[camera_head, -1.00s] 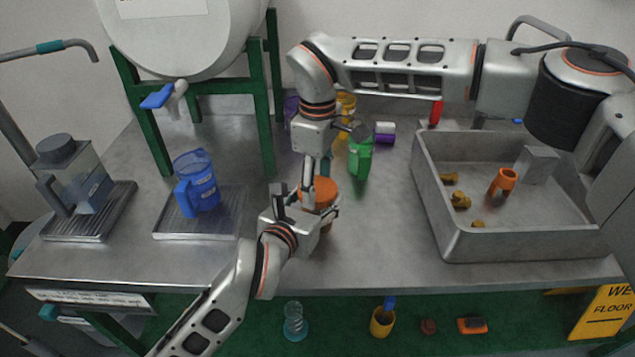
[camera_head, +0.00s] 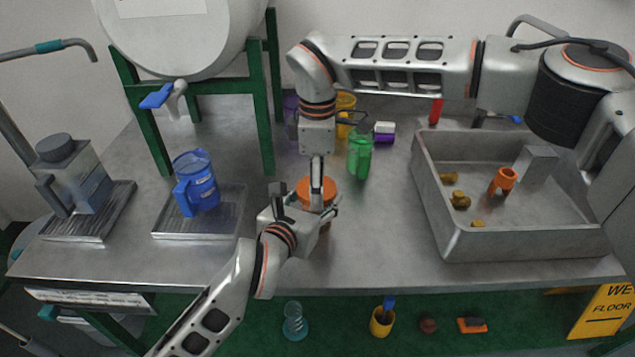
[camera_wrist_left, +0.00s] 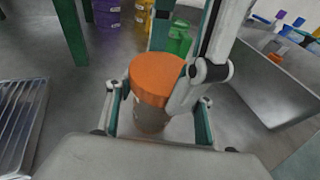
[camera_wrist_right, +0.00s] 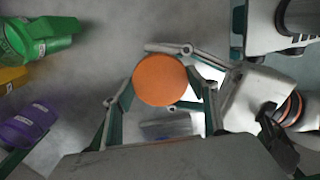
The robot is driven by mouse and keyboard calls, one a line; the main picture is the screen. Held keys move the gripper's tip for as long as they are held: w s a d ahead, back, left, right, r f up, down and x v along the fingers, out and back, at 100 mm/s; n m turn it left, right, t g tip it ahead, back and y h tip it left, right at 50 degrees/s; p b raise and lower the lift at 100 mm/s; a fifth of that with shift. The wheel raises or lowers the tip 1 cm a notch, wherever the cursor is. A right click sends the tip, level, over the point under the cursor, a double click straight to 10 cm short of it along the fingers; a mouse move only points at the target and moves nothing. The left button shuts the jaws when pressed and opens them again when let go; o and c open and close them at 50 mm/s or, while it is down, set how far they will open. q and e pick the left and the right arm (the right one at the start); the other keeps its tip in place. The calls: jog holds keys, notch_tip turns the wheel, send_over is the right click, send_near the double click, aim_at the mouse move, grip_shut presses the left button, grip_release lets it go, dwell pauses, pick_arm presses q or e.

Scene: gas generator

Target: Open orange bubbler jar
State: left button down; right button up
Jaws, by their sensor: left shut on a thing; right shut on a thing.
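The orange bubbler jar stands on the metal table, its orange lid (camera_head: 314,190) on top; the lid also shows in the left wrist view (camera_wrist_left: 157,79) and the right wrist view (camera_wrist_right: 161,80). The clear body (camera_wrist_left: 150,118) shows below the lid. My left gripper (camera_head: 310,222) is shut around the jar body from the front left, a finger on each side. My right gripper (camera_head: 317,186) comes down from above and is shut on the orange lid. The fingers partly hide the jar, and I cannot tell whether the lid is loosened.
A green container (camera_head: 360,155) stands close behind to the right, with yellow (camera_head: 345,104) and purple containers further back. A blue jug (camera_head: 196,182) stands on a metal tray at left. A grey basin (camera_head: 520,245) with an orange piece (camera_head: 503,180) inside is at right.

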pick_arm(q)
jog(key=shift+s+d+f, duration=0.1)
jog(key=shift+d, duration=0.1)
pick_arm(e)
jog(key=shift+a+r, duration=0.1)
jog(key=shift+a, duration=0.1)
jog(key=o, duration=1.2)
jog(key=shift+o, duration=0.2)
jog(key=shift+d, duration=0.1)
pick_arm(q)
jog(key=shift+a, duration=0.1)
jog(key=shift+a, duration=0.1)
pick_arm(e)
jog(key=shift+r, duration=2.2)
jog(key=shift+c, duration=0.6)
notch_tip(320, 180, up, 2)
jog(key=m, duration=0.2)
jog(key=shift+r+m, duration=0.15)
jog(key=shift+m, duration=0.25)
jog(key=shift+r+m, duration=0.35)
jog(key=shift+m, duration=0.25)
jog(key=shift+f, duration=3.8)
